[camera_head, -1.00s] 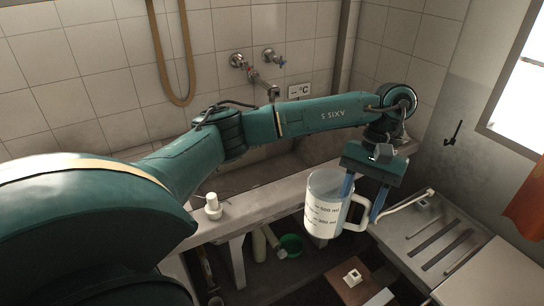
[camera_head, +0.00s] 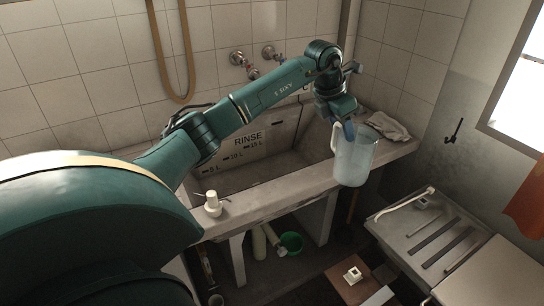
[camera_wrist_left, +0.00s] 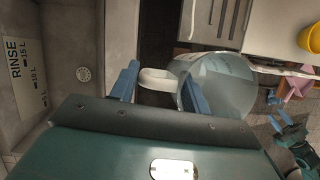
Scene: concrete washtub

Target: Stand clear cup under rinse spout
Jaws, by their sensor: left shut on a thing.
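The clear cup (camera_head: 356,162) is a see-through jug with a pale handle (camera_head: 336,138). My left gripper (camera_head: 347,132) is shut on it, and the cup hangs upright over the front rim of the concrete washtub at its right part. In the left wrist view, the handle (camera_wrist_left: 160,79) sits between the blue fingers (camera_wrist_left: 158,88), with the cup body (camera_wrist_left: 222,85) to the right. The wall tap (camera_head: 253,73) is above the tub, and its rinse spout is mostly hidden behind my left arm.
The washtub (camera_head: 275,203) has a RINSE scale (camera_head: 240,150) on its back wall. A white pump bottle (camera_head: 212,204) stands on the front rim at left; a cloth (camera_head: 388,126) lies at the right end. A drainer (camera_head: 435,240) is at right. The tub basin is free.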

